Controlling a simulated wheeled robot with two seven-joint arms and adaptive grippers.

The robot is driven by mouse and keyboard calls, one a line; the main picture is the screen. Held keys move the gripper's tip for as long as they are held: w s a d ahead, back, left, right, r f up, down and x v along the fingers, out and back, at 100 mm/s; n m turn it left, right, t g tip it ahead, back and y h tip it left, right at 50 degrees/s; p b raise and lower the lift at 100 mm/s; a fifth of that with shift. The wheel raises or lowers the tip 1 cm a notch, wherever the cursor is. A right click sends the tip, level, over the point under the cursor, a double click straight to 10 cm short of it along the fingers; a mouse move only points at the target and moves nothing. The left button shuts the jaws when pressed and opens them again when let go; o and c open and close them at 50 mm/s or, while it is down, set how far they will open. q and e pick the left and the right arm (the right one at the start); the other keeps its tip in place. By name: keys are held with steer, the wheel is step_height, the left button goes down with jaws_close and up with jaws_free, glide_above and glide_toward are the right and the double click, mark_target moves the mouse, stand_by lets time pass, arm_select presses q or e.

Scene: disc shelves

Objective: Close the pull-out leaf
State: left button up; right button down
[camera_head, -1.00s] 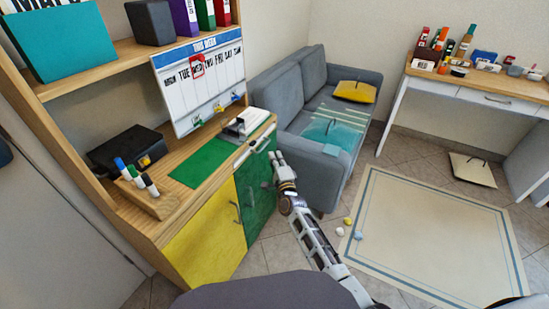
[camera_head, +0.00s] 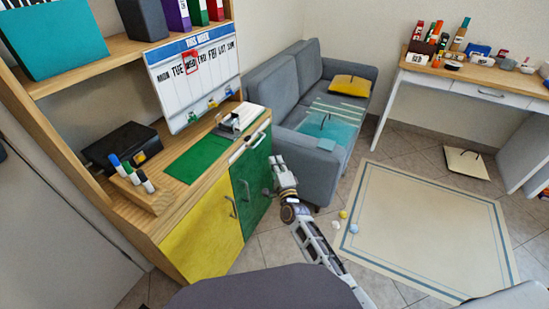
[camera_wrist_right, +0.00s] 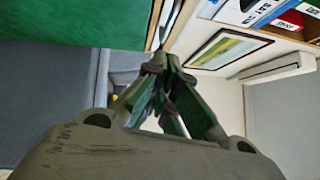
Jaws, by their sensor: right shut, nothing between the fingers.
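The pull-out leaf seems to be at the top front of the wooden cabinet, where a long pale handle bar (camera_head: 249,147) runs along the edge above the green door (camera_head: 254,186). I cannot tell how far the leaf stands out. My right gripper (camera_head: 275,162) is beside the cabinet's right front corner, just to the right of the green door, apparently not touching it. In the wrist view its fingers (camera_wrist_right: 163,65) are together and empty, near a wooden edge and a green panel (camera_wrist_right: 70,35). My left gripper is not in view.
The cabinet top holds a green mat (camera_head: 197,158), a black box (camera_head: 121,147), a marker holder (camera_head: 137,190) and a weekly board (camera_head: 195,80). A grey sofa (camera_head: 305,90) stands close behind my right gripper. A rug (camera_head: 430,225) and small balls (camera_head: 343,214) lie at right.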

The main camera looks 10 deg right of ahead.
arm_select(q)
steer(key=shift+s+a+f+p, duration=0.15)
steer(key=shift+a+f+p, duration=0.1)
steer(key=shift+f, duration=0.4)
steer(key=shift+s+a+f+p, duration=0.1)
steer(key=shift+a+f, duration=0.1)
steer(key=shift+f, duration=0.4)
arm_select(e)
steer(key=s, duration=0.5)
steer(key=shift+s+d+f, duration=0.25)
steer(key=shift+d+f, duration=0.05)
steer(key=shift+f, duration=0.05)
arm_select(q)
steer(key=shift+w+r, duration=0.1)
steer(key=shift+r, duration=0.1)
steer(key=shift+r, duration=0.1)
